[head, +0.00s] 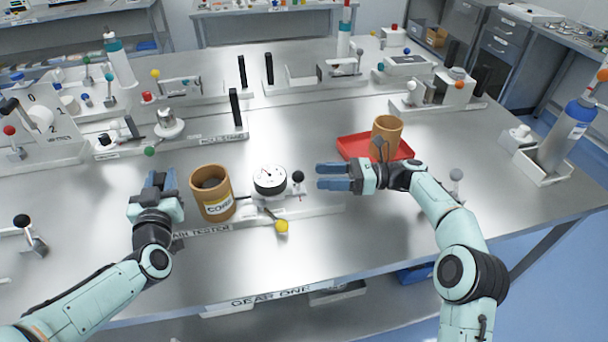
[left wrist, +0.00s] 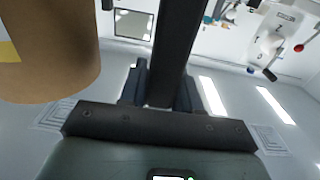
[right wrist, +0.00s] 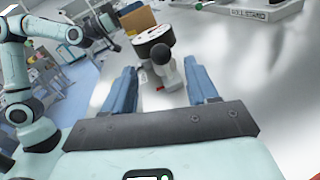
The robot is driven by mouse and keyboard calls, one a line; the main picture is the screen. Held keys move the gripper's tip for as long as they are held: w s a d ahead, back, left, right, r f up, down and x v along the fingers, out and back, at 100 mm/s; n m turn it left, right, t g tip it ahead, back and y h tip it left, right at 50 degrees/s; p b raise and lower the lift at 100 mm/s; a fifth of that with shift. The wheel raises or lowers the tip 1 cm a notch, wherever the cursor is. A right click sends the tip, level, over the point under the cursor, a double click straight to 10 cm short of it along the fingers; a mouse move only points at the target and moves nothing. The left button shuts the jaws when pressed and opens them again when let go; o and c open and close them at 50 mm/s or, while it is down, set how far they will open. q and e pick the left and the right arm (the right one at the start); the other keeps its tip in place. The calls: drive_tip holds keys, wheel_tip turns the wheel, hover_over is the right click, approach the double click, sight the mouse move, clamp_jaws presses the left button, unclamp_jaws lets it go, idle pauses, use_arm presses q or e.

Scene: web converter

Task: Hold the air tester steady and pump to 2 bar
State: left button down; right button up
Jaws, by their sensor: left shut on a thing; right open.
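The air tester (head: 215,233) is a pale base near the table's front, bearing a round white gauge (head: 269,179), a black ball knob (head: 298,177) and a yellow knob (head: 281,226). I cannot read the gauge needle. My left gripper (head: 160,181) is at the tester's left end, shut on a black post (left wrist: 178,50), seen in the left wrist view. My right gripper (head: 325,177) is open and empty, just right of the black ball knob. In the right wrist view the knob (right wrist: 163,54) stands ahead between the fingers, with the gauge (right wrist: 153,40) behind it.
A brown labelled cup (head: 212,194) stands between my left gripper and the gauge. Another brown cup (head: 387,136) stands on a red tray (head: 350,148) behind my right gripper. Several other fixtures line the back. The table's front right is clear.

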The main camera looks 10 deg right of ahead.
sight(298, 181)
drive_tip(key=x, duration=0.5)
